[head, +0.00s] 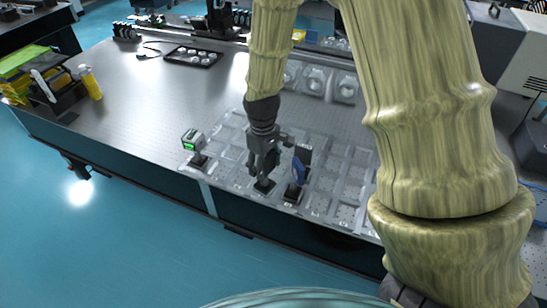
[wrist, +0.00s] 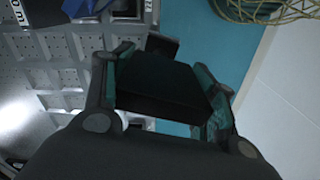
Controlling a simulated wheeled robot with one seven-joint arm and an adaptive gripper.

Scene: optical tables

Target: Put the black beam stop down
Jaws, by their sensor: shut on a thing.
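My gripper (head: 264,166) is over the front part of the clear gridded tray on the optical table. It is shut on the black beam stop (wrist: 160,88), whose dark block fills the space between the two fingers in the wrist view. In the head view my fingers hide most of the beam stop, and a dark base (head: 264,186) shows just below them, low over the tray. I cannot tell whether this base touches the tray.
A blue-faced part (head: 299,171) on a black base stands close to the right of my gripper. A device with a green-lit display (head: 192,141) stands to the left. Clear tray cells (head: 340,185) lie further right. The table's front edge is close by.

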